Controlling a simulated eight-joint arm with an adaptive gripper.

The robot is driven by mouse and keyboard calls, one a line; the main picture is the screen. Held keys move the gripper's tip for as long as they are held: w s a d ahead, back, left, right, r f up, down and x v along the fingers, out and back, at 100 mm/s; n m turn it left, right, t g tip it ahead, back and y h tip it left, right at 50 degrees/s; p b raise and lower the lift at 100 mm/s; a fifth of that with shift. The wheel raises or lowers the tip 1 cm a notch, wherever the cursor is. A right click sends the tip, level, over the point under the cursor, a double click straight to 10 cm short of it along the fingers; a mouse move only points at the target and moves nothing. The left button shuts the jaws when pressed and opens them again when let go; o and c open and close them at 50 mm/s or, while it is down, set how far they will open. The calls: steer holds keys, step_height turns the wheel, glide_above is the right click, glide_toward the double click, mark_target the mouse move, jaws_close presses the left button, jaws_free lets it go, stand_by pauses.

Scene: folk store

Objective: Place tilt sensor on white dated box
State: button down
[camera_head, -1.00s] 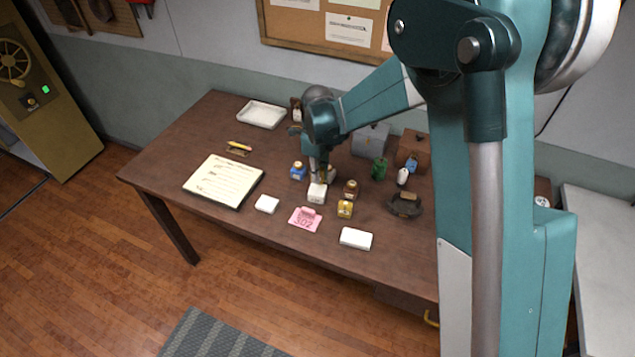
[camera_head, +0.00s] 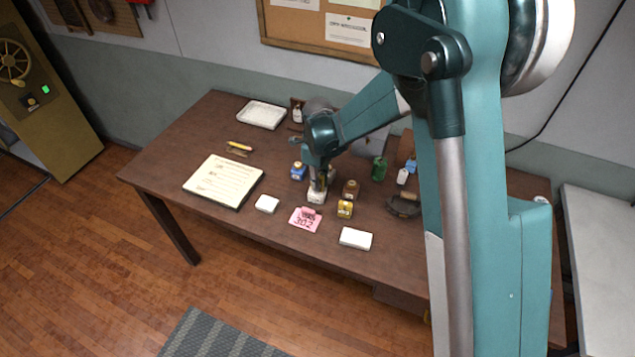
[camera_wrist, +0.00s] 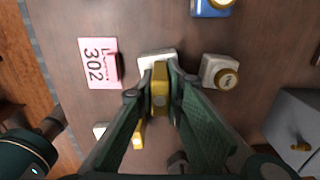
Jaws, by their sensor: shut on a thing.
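My gripper (camera_wrist: 160,88) is shut on a narrow yellow thing (camera_wrist: 160,80), seemingly the tilt sensor. It overlaps a small white box (camera_wrist: 157,60) in the wrist view; I cannot tell whether the two touch. In the head view my gripper (camera_head: 317,187) is low over this box (camera_head: 315,197), hiding its upper part. No date is readable on it. Two more plain white boxes stand on the table, one left (camera_head: 267,203) and one at the front right (camera_head: 356,238).
A pink 302 tag (camera_head: 305,219) lies in front of the gripper. A beige, yellow-capped container (camera_wrist: 220,70) stands close behind the box.

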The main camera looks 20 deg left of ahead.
steer(key=shift+f, duration=0.2)
steer(key=c, duration=2.4)
jaws_free()
steer(key=shift+r, duration=0.1)
step_height(320, 180, up, 12)
steer(key=shift+r, duration=0.15)
